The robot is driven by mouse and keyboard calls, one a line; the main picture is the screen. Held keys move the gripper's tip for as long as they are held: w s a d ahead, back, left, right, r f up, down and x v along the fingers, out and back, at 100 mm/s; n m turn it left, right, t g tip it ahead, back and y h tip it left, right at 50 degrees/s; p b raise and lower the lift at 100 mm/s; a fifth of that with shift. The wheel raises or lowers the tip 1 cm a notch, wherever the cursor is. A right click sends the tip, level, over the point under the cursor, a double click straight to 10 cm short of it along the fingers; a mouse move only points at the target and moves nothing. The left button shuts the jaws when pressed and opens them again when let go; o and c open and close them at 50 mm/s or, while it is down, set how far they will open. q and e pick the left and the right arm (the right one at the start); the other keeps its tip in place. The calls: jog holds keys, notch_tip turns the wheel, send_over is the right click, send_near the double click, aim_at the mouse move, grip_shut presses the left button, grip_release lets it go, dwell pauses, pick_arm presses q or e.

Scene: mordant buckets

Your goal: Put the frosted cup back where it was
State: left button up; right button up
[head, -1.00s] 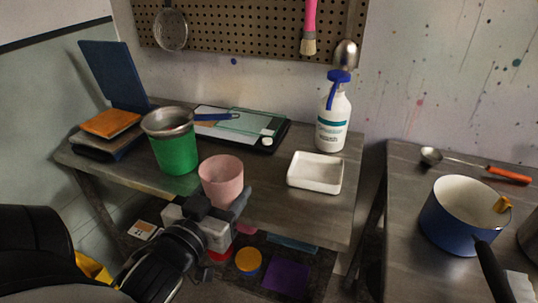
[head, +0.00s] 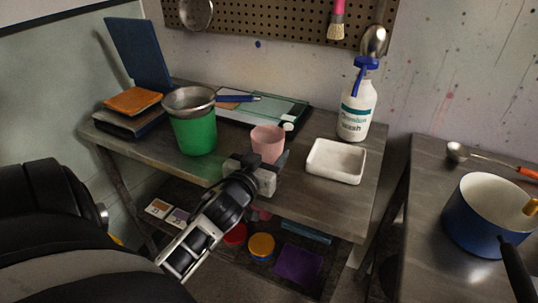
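The frosted cup, a pale pink tumbler (head: 268,141), is upright over the middle of the left table, between the green bucket and the white tray. My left gripper (head: 258,163) reaches it from the front, with a finger on each side of its lower part, and is shut on it. The gripper hides the cup's base, so I cannot tell whether it touches the tabletop. My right gripper is not in view.
A green bucket with a metal strainer (head: 193,125) stands left of the cup. A clear-topped board (head: 275,107) lies behind. A blue pot (head: 478,226) stands on the right table (head: 418,200).

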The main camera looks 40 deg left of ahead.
pick_arm(q)
jog(key=shift+w+a+f, duration=0.1)
jog(key=shift+w+f, duration=0.25)
jog(key=shift+f, duration=0.05)
jog(key=shift+f, duration=0.1)
jog(key=o, duration=1.1)
jog(key=b+v, duration=0.1)
jog(key=v, duration=1.1)
